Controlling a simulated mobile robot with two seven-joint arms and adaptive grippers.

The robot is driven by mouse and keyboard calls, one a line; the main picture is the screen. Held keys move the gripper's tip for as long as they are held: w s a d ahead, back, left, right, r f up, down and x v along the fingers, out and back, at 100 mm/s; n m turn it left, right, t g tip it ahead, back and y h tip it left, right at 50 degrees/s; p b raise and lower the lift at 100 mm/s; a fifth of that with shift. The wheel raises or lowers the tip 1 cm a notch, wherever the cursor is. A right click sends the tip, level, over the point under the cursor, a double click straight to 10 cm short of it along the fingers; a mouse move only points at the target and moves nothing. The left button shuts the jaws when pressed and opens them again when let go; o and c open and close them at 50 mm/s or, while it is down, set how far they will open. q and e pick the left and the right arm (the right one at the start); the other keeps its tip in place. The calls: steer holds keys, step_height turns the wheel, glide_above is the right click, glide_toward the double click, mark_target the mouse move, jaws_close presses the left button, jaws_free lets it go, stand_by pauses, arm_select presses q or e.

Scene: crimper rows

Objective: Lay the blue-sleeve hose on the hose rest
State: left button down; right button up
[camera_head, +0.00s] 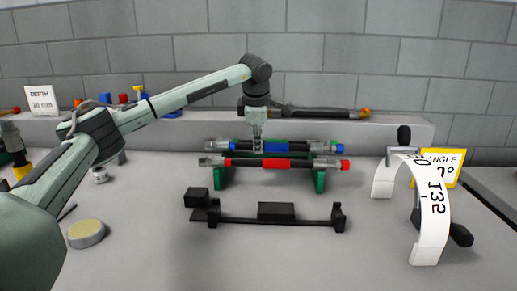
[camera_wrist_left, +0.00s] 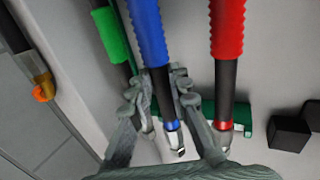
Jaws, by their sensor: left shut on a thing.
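The blue-sleeve hose (camera_head: 278,147) lies crosswise at the green rack, behind a red-sleeve hose (camera_head: 275,163). My left gripper (camera_head: 257,143) reaches down onto it from above and is shut on it. In the left wrist view the fingers (camera_wrist_left: 160,85) stand on both sides of the blue-sleeve hose (camera_wrist_left: 148,35), around its dark part beside the sleeve. I cannot tell whether the hose touches the rack. A black holder (camera_head: 275,212) with end uprights and a middle block stands in front, with no hose on it; it may be the hose rest. My right gripper is not in view.
The green rack (camera_head: 320,181) holds the red-sleeve hose close beside my fingers. A green-sleeve hose (camera_wrist_left: 112,40) lies on the other side. A white curved angle scale (camera_head: 432,215) stands right, a round tin (camera_head: 86,234) left.

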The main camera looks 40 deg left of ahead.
arm_select(q)
step_height(320, 180, up, 16)
steer(key=shift+r+p, duration=0.25)
steer(key=shift+p, duration=0.05)
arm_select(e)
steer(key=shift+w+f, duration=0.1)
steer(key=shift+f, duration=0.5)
arm_select(q)
steer(key=shift+f, duration=0.1)
